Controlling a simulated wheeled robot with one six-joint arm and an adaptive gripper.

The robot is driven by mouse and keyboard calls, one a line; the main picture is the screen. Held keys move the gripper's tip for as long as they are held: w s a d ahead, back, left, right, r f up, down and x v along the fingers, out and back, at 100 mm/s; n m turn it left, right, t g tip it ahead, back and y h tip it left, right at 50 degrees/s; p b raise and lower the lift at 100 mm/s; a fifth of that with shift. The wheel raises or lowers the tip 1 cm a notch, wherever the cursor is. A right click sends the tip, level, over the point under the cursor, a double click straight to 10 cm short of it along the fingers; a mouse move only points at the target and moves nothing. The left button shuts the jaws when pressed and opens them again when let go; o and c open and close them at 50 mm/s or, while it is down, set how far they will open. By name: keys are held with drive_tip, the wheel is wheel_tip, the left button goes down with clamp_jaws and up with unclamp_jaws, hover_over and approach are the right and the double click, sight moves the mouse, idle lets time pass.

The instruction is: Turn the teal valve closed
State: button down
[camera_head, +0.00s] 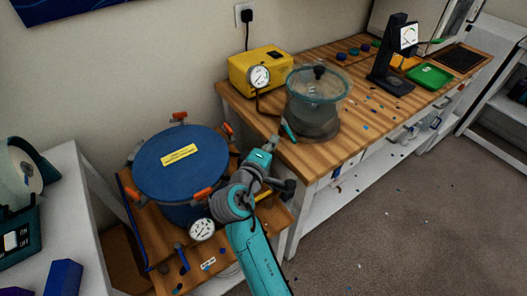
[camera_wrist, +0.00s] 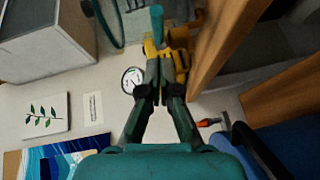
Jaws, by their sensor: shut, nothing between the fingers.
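The teal valve (camera_head: 289,130) shows as a small teal handle at the near left side of the clear vacuum chamber (camera_head: 318,100), by the table edge. In the wrist view, a teal handle (camera_wrist: 157,22) stands just beyond my fingertips. My gripper (camera_head: 277,144) is shut and empty, close to the valve on its near left side. The wrist view shows its dark fingers (camera_wrist: 158,72) together at the tips. I cannot tell whether they touch the handle. The valve body is partly hidden by the gripper.
The yellow pump (camera_head: 258,74) with its gauge stands behind the valve. A blue pot (camera_head: 180,164) with orange clamps stands left of my arm, on a lower wooden surface. A black stand (camera_head: 393,62) and green tray (camera_head: 430,76) are farther right. Small scraps dot the wooden table (camera_head: 352,132).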

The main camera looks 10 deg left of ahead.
sight(292, 140)
drive_tip(key=d, duration=0.1)
drive_tip(key=w+d, duration=0.1)
drive_tip(key=shift+w+d+f, duration=0.15)
drive_tip(key=shift+d+f, duration=0.2)
drive_tip(key=shift+d, duration=0.05)
drive_tip(key=shift+w+d, duration=0.25)
drive_tip(key=shift+d, duration=0.8)
